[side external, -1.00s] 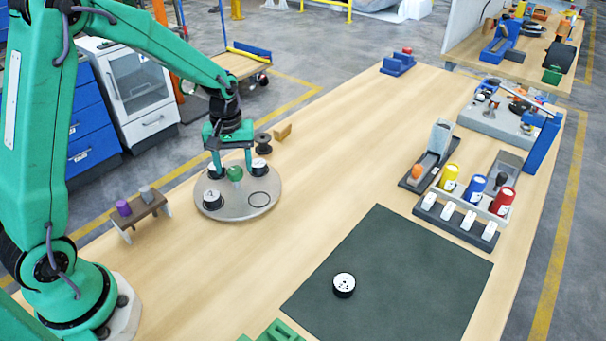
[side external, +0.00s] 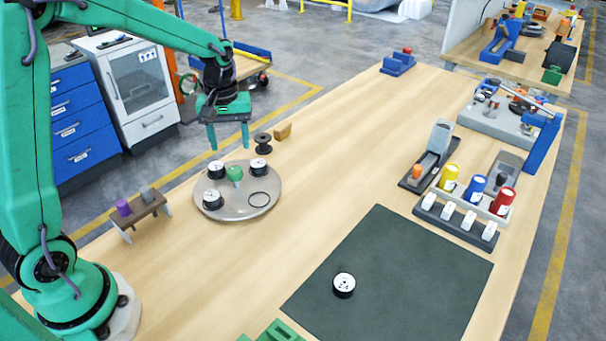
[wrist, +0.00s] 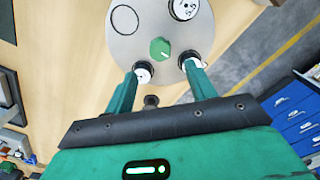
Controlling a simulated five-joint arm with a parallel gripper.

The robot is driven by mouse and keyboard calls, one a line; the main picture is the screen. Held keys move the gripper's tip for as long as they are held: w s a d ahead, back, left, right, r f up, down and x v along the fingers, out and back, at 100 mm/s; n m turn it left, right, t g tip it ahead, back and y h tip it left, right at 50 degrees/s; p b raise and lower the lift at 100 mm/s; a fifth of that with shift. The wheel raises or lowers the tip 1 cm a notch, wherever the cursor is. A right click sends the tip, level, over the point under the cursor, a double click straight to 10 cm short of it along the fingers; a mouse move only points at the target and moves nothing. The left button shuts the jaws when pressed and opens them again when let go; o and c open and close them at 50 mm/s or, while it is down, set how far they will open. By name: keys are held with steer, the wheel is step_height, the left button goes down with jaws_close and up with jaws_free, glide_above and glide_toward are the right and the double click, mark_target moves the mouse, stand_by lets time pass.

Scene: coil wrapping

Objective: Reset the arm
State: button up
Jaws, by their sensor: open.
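My green gripper (side external: 228,146) is open and empty, raised above the far edge of the round grey turntable (side external: 221,208). In the wrist view its two fingers (wrist: 158,72) are spread apart, with the turntable (wrist: 130,45) beyond them. The turntable carries several black-and-white coils: one at the left (side external: 217,169), one at the right (side external: 259,163) and one in front (side external: 212,199). A green knob (side external: 235,174) stands at its middle. A thin black ring outline (side external: 259,198) marks its right side with nothing on it. Another coil (side external: 344,284) sits on the dark mat.
A small brown stand (side external: 143,210) with purple and grey pieces is left of the turntable. A dark spool (side external: 263,143) and tan block (side external: 283,131) are behind it. The dark green mat (side external: 400,270) lies at front right. Yellow, blue and red containers (side external: 476,186) stand at right.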

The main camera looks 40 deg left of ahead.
steer(key=s+d+r+m+t, duration=0.2)
steer(key=s+r+m, duration=0.2)
steer(key=s, duration=0.5)
steer(key=s+d+r+m+t, duration=0.3)
steer(key=s+r+m, duration=0.2)
steer(key=s, duration=0.5)
steer(key=shift+s+d+r+t, duration=0.25)
steer(key=shift+s+r+t, duration=0.05)
steer(key=shift+r, duration=0.7)
stand_by(0.4)
